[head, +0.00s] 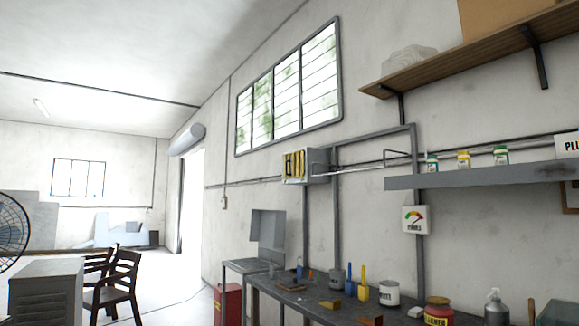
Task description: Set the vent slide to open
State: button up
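A grey box (304,166) is fixed to the wall below the long window. Its front has upright yellow and black bars and looks like a slotted vent panel. It may carry the vent slide, but it is too small here to tell the slide or its position. My gripper is not in view.
A workbench (262,288) with bottles, cans and small tools runs along the right wall. A grey shelf (530,174) and a wooden shelf (480,45) hang above it. A red cabinet (229,302), wooden chair (116,284) and fan (12,232) stand left. Floor shows between chair and bench.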

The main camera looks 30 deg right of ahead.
aim_at(289, 165)
jog(key=i+z, duration=0.25)
jog(key=i, duration=3.2)
jog(key=i+z, duration=0.15)
jog(key=i, duration=0.45)
jog(key=i+j+z, duration=0.15)
jog(key=i, duration=0.4)
jog(key=i+j+z, duration=0.15)
jog(key=i, duration=0.45)
jog(key=j, duration=0.1)
